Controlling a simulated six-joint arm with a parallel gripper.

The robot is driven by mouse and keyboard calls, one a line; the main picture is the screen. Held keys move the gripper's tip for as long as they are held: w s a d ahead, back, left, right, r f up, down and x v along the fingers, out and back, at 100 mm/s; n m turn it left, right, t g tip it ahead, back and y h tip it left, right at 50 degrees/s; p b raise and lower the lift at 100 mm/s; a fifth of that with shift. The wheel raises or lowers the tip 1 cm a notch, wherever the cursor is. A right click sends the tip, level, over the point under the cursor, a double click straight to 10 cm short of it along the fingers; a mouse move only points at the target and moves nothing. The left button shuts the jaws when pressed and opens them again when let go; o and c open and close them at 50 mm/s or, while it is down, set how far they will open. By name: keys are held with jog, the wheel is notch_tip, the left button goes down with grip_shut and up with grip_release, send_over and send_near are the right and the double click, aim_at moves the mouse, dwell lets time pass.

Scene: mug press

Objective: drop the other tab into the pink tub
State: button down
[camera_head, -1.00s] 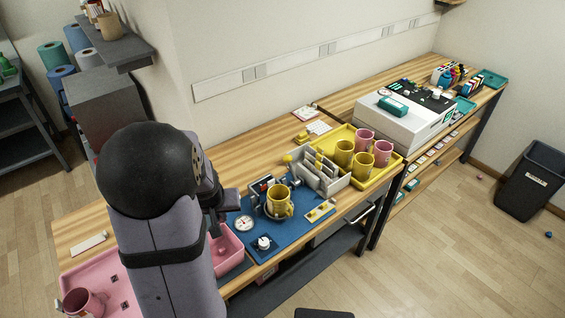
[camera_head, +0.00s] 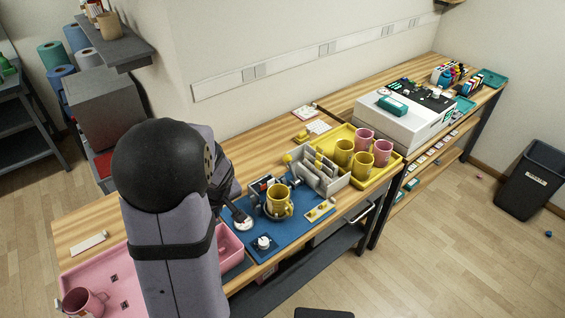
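A pink tub (camera_head: 230,247) stands on the bench at the left edge of the blue mat, partly hidden behind my arm. My gripper (camera_head: 232,212) is above the mat's left side, beside the round white dial (camera_head: 243,224), just behind the tub. Its fingers are dark and small, and I cannot tell whether they are open or hold anything. No tab can be made out with certainty. A yellow mug (camera_head: 279,201) sits in the press on the blue mat (camera_head: 290,234).
A pink tray (camera_head: 88,262) with a pink mug (camera_head: 84,302) lies at the left. A yellow tray (camera_head: 392,170) with several mugs and a pale divided rack (camera_head: 322,178) stand to the right. A white machine (camera_head: 408,124) is farther right.

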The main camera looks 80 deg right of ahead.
jog(key=shift+f, duration=0.1)
jog(key=shift+f+b, duration=2.15)
jog(key=shift+f, duration=0.8)
jog(key=c, duration=1.8)
grip_release()
jog(key=v, duration=0.7)
jog(key=shift+r, duration=0.2)
